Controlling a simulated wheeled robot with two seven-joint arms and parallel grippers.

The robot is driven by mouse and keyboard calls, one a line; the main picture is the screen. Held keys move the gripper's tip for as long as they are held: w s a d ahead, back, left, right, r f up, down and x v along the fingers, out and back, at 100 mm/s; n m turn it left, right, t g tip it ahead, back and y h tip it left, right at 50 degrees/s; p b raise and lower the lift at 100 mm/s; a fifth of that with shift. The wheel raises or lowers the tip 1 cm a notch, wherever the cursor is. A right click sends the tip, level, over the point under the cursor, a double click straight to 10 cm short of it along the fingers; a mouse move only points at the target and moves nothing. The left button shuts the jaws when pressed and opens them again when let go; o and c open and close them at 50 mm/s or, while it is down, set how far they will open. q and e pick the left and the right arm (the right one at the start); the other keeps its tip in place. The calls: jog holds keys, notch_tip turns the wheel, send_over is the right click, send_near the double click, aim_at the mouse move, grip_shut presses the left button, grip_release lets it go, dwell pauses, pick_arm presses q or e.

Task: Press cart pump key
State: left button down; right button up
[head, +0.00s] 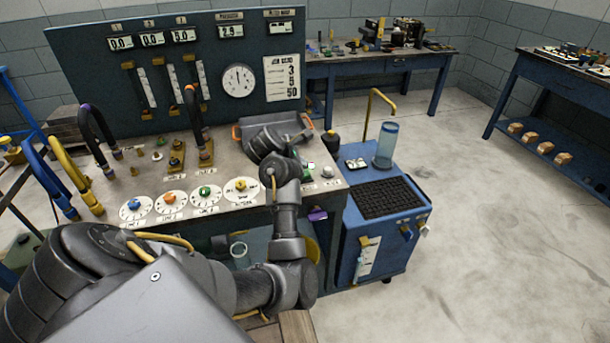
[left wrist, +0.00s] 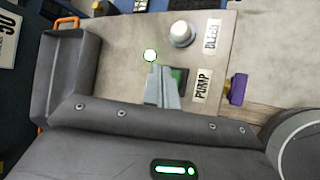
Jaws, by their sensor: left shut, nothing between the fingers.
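The pump key is a green key (left wrist: 179,76) beside the PUMP label (left wrist: 202,86) on the bench top. It shows as a small green patch in the head view (head: 308,169), mostly behind my left wrist. My left gripper (left wrist: 160,82) is shut and empty. Its grey fingertips are right at the key's left side and cover part of it; I cannot tell if they touch or press it. A round lamp (left wrist: 150,55) with a green rim glows white just beyond the fingertips. My right gripper is not in view.
A pale round knob (left wrist: 182,34) by the BLEED label (left wrist: 211,35) stands close by. A purple part (left wrist: 238,89) sits at the bench edge. A grey tray (head: 262,122) with orange handles lies behind my gripper. A blue cart (head: 400,228) stands to the right; open floor lies beyond.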

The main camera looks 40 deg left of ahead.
pick_arm(q)
jog(key=shift+f, duration=0.15)
jog(key=shift+f, duration=0.3)
dwell(0.5)
jog(key=shift+f, duration=0.45)
dwell(0.4)
jog(key=shift+r+p, duration=0.95)
jog(key=shift+p, duration=0.05)
notch_tip(320, 180, up, 6)
jog(key=p, duration=0.6)
